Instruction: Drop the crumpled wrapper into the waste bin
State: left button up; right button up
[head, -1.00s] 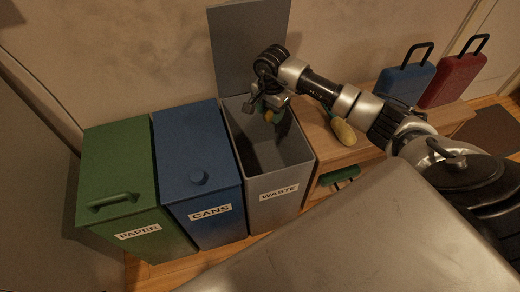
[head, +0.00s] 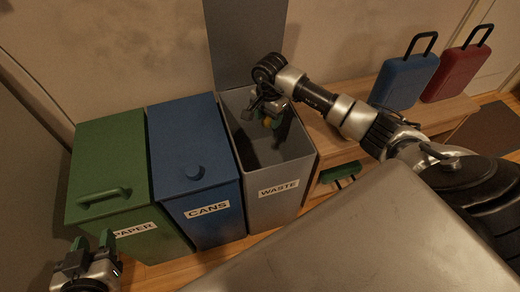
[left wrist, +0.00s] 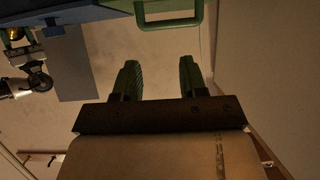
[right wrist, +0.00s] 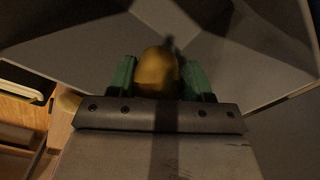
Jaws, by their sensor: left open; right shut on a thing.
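The waste bin (head: 262,212) is grey, labelled WASTE, with its lid (head: 246,45) standing open at the back. My right gripper (head: 270,118) is over the far part of its opening, pointing down. It is shut on a yellow, rounded thing, the crumpled wrapper (right wrist: 156,72), between its green fingers. The grey inner walls of the bin surround it in the right wrist view. How deep the wrapper is cannot be told. My left gripper (head: 92,245) is open and empty, in front of the green bin; its spread fingers also show in the left wrist view (left wrist: 160,80).
The blue CANS bin (head: 192,160) and green PAPER bin (head: 110,155) stand left of the waste bin, lids shut. A wooden bench (head: 318,135) stands right, with a blue case (head: 404,82) and a red case (head: 455,75). A grey surface (head: 340,235) fills the front.

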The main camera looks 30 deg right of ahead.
pick_arm(q)
jog(key=shift+w+r, duration=0.1)
jog(key=shift+r, duration=0.1)
pick_arm(e)
jog(key=o, duration=1)
jog(key=shift+r, duration=0.2)
notch_tip(320, 180, up, 10)
jog(key=shift+f+p, duration=0.25)
jog(key=shift+p, duration=1)
jog(key=shift+r, duration=0.4)
pick_arm(q)
jog(key=s+a+f+g+y, duration=0.1)
jog(key=s+a+f+g, duration=0.1)
jog(key=s+f+g, duration=0.3)
jog(key=shift+s+a+f+g+y, duration=0.25)
jog(key=shift+s+a+g+y, duration=0.15)
jog(key=shift+s+g, duration=0.4)
